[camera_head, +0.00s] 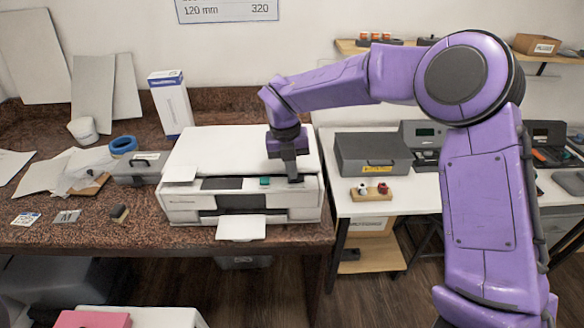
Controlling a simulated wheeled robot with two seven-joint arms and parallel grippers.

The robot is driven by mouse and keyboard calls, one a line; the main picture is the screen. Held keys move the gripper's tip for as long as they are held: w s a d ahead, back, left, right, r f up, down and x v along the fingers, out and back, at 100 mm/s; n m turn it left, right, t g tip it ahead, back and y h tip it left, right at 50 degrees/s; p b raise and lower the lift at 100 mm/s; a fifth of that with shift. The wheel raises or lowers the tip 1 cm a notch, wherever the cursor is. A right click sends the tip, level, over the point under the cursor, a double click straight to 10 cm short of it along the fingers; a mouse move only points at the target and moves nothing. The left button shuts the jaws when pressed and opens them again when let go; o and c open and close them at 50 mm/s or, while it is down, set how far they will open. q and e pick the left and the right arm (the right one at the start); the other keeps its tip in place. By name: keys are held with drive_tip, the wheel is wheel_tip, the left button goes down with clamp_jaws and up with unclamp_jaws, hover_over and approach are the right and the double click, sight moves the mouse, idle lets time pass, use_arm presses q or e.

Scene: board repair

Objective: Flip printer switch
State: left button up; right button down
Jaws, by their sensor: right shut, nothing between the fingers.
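A white and grey printer (190,198) stands on the brown speckled table near its right end. Its front panel has a dark display and a small green switch or button (265,182) to the right of that display. A paper tray sticks out at the front. My right gripper (294,179) points down at the printer's front top edge, to the right of the green part. Its fingers are shut and empty. I cannot tell whether the fingertips touch the printer. My left gripper is not in view.
Left of the printer are a grey toolbox (137,170), blue tape (123,144) and a tall white box (171,104).

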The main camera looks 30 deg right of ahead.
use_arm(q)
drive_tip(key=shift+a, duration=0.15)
use_arm(e)
drive_tip(key=shift+s+d+f, duration=0.3)
drive_tip(key=shift+s+d, duration=0.25)
drive_tip(key=shift+d, duration=0.1)
drive_tip(key=r+p, duration=0.2)
drive_tip(key=r, duration=0.1)
drive_tip(key=r+p, duration=0.2)
drive_tip(key=shift+w+a, duration=0.1)
drive_tip(key=shift+w, duration=0.15)
drive_tip(key=shift+w+a+r+b, duration=0.1)
drive_tip(key=shift+r+b, duration=0.35)
drive_tip(key=shift+b, duration=0.35)
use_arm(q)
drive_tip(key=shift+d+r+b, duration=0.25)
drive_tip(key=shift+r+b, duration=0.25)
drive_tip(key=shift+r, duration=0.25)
use_arm(e)
wheel_tip(320, 180, up, 9)
drive_tip(key=a, duration=0.1)
drive_tip(key=shift+w, duration=0.15)
drive_tip(key=shift+a+f, duration=0.1)
drive_tip(key=shift+a, duration=0.1)
drive_tip(key=shift+f, duration=0.1)
